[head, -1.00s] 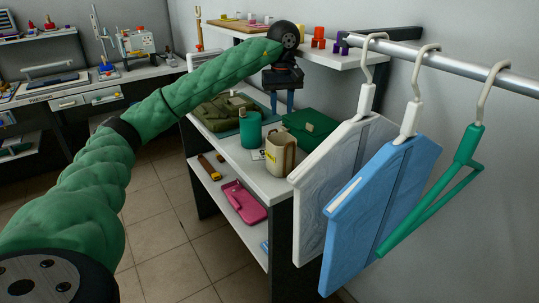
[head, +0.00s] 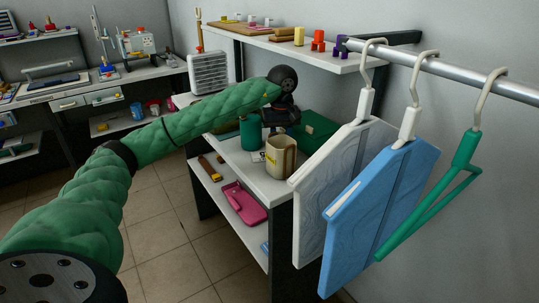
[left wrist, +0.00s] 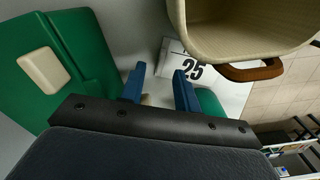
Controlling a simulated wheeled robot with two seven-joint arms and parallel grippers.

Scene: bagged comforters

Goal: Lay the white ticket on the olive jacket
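The white ticket (head: 258,158) lies on the white table top beside a beige mug. In the left wrist view the ticket (left wrist: 175,57) shows a black 25, partly covered by the mug and a finger. My left gripper (left wrist: 159,69) has its two blue fingers apart, with nothing held between them. It points down at the table close to the ticket's edge. In the head view the left gripper's fingers are hidden behind the green cup and its hand. The olive jacket is hidden, or nearly so, behind my left arm in the head view. My right gripper is not in view.
A beige mug (head: 281,156) with a brown handle stands right beside the ticket. A green cup (head: 250,132) and a green case (head: 318,130) are close by. Hangers with a white bag (head: 325,190) and a blue bag (head: 370,215) hang at the right.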

